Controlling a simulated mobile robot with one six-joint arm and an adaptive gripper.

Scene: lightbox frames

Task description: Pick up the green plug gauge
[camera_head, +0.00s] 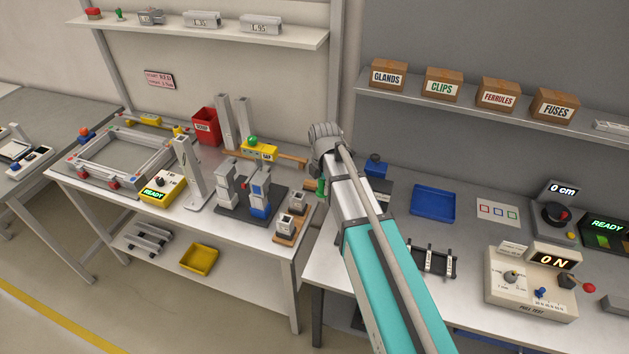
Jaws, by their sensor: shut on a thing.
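A small green piece, which looks like the green plug gauge (321,187), shows just left of my arm, above the gap between the two benches. My gripper (322,178) points down beside it and is mostly hidden behind my own arm. It is shut on the green piece. The fingers are too small and covered to see in detail, and the rest of the gauge is hidden.
The left bench holds a yellow block marked GAP (262,152) with a green ball, a grey fixture (229,186) and a small wooden-based stand (291,229). The right bench holds a blue tray (433,203), a black rack (433,261) and a pull tester (530,285).

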